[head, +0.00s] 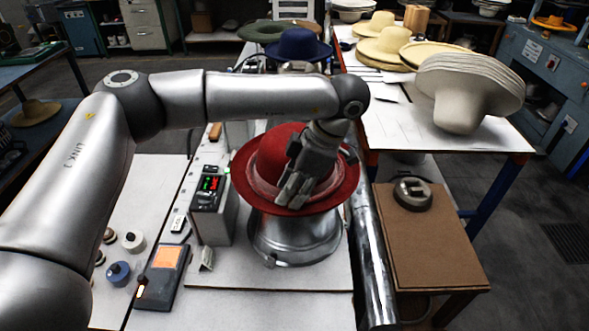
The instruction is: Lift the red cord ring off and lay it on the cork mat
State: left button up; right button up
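A red felt hat (330,197) sits brim-out on a round metal block (290,240). The red cord ring (262,188) shows as a thin band around the foot of the hat's crown, hard to tell from the red felt. My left gripper (294,197) reaches down over the front right of the crown, its fingers at the crown's foot and over the brim. It hides part of the ring, and I cannot tell whether it grips it. A brown board (440,262), seemingly the cork mat, lies to the right. My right gripper is not in view.
A round metal piece (413,193) stands at the back of the brown board; its front is clear. A control box (209,192) and a handheld device (163,275) are left of the block. Stacked pale hats (465,88) stand on the white table behind.

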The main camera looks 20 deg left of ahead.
pick_arm(q)
grip_shut()
jog(key=shift+d+r+b, duration=0.1)
jog(key=shift+r+b, duration=0.25)
jog(key=shift+r, duration=0.15)
notch_tip(320, 180, up, 8)
jog(key=shift+f+b, duration=0.1)
jog(key=shift+b, duration=0.7)
jog(key=shift+r, duration=0.4)
jog(key=shift+r+p, duration=0.45)
jog(key=shift+r, duration=0.2)
notch_tip(320, 180, up, 11)
jog(key=p, duration=1)
jog(key=shift+p, duration=0.35)
